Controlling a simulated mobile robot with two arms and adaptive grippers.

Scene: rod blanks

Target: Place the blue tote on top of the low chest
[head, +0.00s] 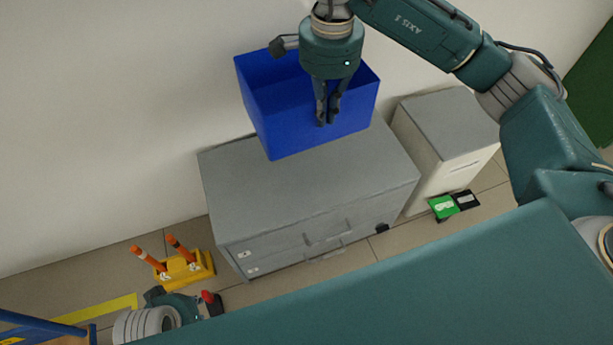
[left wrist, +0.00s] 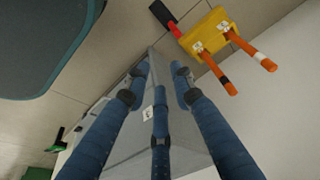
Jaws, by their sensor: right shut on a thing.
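The blue tote (head: 310,105) is over the grey top of the low chest (head: 300,190), towards the back by the wall. It looks tilted, and I cannot tell if its base touches the chest top. My right gripper (head: 328,118) is shut on the tote's near wall, its fingers pointing down. My left gripper (head: 188,303) is low at the front left of the chest, partly hidden by my own arm. In the left wrist view my left gripper (left wrist: 160,75) has its fingers spread, with nothing between them. The chest (left wrist: 120,105) shows behind those fingers.
A yellow holder (head: 185,269) with orange rods stands on the floor left of the chest. A red and black object (head: 210,302) lies near my left gripper. A smaller grey-topped cabinet (head: 450,122) stands right of the chest, with green and black items (head: 444,207) on the floor before it.

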